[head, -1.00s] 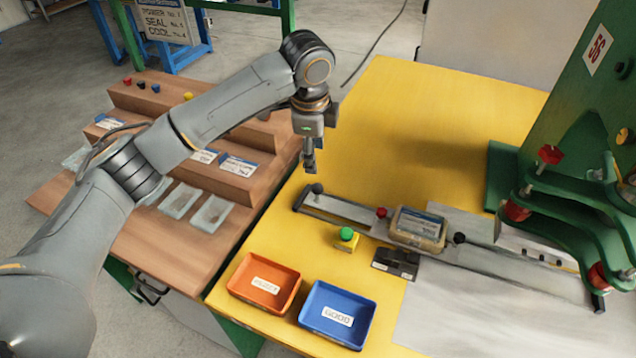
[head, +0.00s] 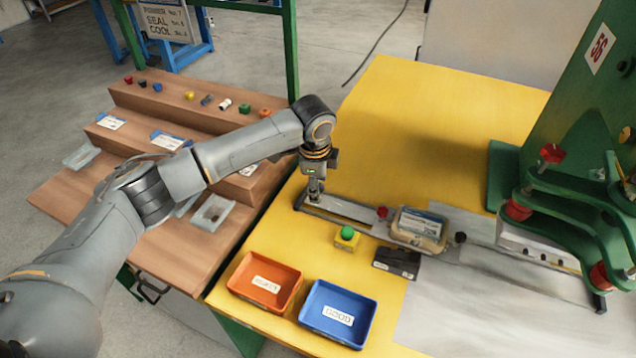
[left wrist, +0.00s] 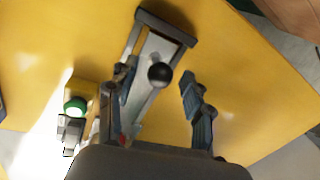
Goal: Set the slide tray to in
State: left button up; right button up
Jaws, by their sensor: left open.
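The slide tray (head: 418,227) is a rectangular holder with a clear-covered part on it. It sits partway along a grey rail (head: 345,208) on the yellow table, with a red knob (head: 382,212) at its left and a black knob (head: 460,238) at its right. My left gripper (head: 315,190) is over the rail's left end. In the left wrist view, my left gripper (left wrist: 163,100) is open, with a black ball knob (left wrist: 160,75) between and just beyond its fingers. Whether the fingers touch the knob cannot be told. My right gripper is not in view.
A green button on a yellow box (head: 347,238) and a dark block (head: 397,262) stand in front of the rail. An orange bin (head: 238,291) and a blue bin (head: 308,318) are nearer. The green press (head: 590,130) stands at the right.

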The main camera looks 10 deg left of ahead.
aim_at(383, 210)
pick_arm(q)
jog(key=shift+c, duration=0.4)
grip_shut()
jog(key=shift+s+d, duration=0.1)
jog(key=shift+d, duration=0.15)
jog(key=d+p, duration=0.1)
jog(key=d, duration=0.1)
jog(key=d+p, duration=0.1)
jog(key=d, duration=0.1)
jog(key=s+d+p, duration=0.1)
jog(key=d, duration=0.1)
jog(key=shift+s+r, duration=0.1)
jog(key=shift+r, duration=0.15)
jog(key=d, duration=0.3)
jog(key=s+d+p, duration=0.1)
jog(key=d, duration=0.2)
jog(key=d+p, duration=0.1)
jog(key=d, duration=0.2)
jog(key=shift+s+d+f, duration=0.1)
jog(key=shift+s+f, duration=0.1)
jog(key=shift+s, duration=0.2)
jog(key=shift+s+d+p, duration=0.1)
jog(key=shift+d+p, duration=0.2)
jog(key=shift+d, duration=0.45)
